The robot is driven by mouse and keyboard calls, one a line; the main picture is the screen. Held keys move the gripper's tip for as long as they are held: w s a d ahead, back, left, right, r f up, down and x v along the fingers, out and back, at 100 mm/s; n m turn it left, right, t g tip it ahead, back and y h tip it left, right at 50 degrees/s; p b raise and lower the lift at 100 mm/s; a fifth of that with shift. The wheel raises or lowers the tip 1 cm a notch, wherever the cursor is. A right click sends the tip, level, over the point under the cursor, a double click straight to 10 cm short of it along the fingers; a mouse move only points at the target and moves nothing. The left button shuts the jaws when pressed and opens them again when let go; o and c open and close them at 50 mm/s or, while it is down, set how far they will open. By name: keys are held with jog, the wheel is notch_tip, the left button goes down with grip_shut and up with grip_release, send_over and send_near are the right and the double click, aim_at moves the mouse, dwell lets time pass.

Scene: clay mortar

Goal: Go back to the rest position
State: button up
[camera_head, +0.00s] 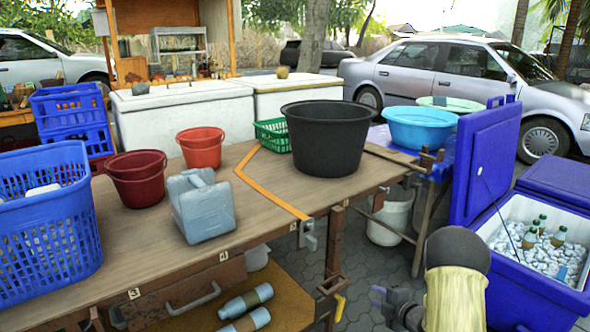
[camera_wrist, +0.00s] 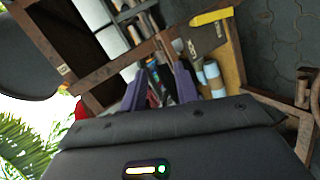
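My gripper (camera_head: 380,297) is low in front of the table's right end, beside my arm in the head view. In the wrist view its two purple fingers (camera_wrist: 160,88) stand apart, and I see nothing held between them. The wooden table (camera_head: 135,232) is to the left of my gripper, and the gripper is below its top and clear of it. The wrist view is tilted and looks toward the space under the table, where light-blue bottles (camera_wrist: 213,78) lie beyond the fingers.
On the table stand a blue basket (camera_head: 45,235), a blue-grey jerrycan (camera_head: 205,212), red buckets (camera_head: 137,185), a green basket (camera_head: 272,137) and a black tub (camera_head: 328,145). An open blue cooler (camera_head: 545,295) with ice and bottles stands at right. A white bucket (camera_head: 390,218) is behind.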

jog(key=s+a+r+m+g+h, duration=0.35)
jog(key=s+r+m+h, duration=0.25)
jog(key=s+r+m, duration=0.45)
jog(key=s+a+r+m+g+p, duration=0.1)
jog(key=s+a+r+m+g, duration=0.25)
jog(key=s, duration=0.55)
jog(key=s+a+m+g+p, duration=0.1)
jog(key=s+a+m+g, duration=0.25)
jog(key=s+m, duration=0.45)
notch_tip(320, 180, up, 37)
jog(key=s+n+p, duration=0.1)
jog(key=p, duration=3.6)
jog(key=shift+r+t, duration=0.15)
jog(key=shift+t, duration=0.2)
jog(key=shift+a, duration=0.1)
